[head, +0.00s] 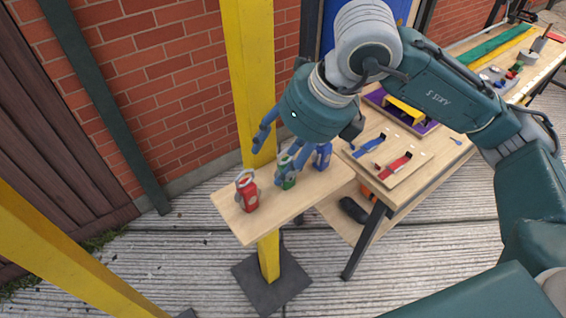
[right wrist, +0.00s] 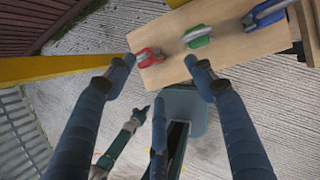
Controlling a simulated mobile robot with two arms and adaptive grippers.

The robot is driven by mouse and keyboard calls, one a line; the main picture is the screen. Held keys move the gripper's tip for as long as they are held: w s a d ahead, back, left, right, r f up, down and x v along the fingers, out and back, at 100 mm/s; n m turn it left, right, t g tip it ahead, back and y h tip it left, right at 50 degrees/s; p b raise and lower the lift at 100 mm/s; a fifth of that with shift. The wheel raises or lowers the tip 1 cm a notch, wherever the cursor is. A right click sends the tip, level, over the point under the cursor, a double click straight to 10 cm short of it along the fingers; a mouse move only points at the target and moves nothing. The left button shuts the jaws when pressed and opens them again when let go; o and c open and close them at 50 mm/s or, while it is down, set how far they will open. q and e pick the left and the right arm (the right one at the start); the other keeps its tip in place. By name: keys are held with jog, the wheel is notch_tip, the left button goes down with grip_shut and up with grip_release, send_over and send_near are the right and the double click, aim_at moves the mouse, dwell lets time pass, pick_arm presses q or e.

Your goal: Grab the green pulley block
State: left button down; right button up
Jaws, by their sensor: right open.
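The green pulley block (head: 288,181) stands on a small wooden shelf (head: 240,224), between a red pulley block (head: 249,196) and a blue pulley block (head: 323,157). My right gripper (head: 272,160) is open and empty, with its fingers spread above the shelf; one finger partly covers the green block in the head view. In the right wrist view the green block (right wrist: 197,37) is beyond the fingertips of the right gripper (right wrist: 163,72), near the right fingertip. The red block (right wrist: 149,57) and blue block (right wrist: 265,14) flank it.
A yellow post (head: 250,60) rises behind the shelf, close to my right fingers. A workbench (head: 440,145) with a board holding blue and red straps stands to the right. A brick wall (head: 160,80) is behind.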

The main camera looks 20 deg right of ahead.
jog(key=m+h, duration=0.1)
jog(key=h, duration=0.1)
send_near(287, 161)
jog(key=shift+t, duration=0.4)
jog(key=p+x, duration=0.1)
jog(key=x, duration=0.1)
jog(key=s+p+x, duration=0.1)
jog(key=x, duration=0.1)
jog(key=shift+w+f, duration=0.1)
jog(key=shift+f, duration=0.4)
jog(key=p+x, duration=0.2)
jog(key=x, duration=0.2)
jog(key=shift+w+f, duration=0.1)
jog(key=shift+f, duration=0.2)
jog(key=shift+c, duration=0.2)
jog(key=c, duration=1.3)
grip_shut()
jog(key=shift+w+a+r, duration=0.1)
jog(key=shift+r, duration=0.05)
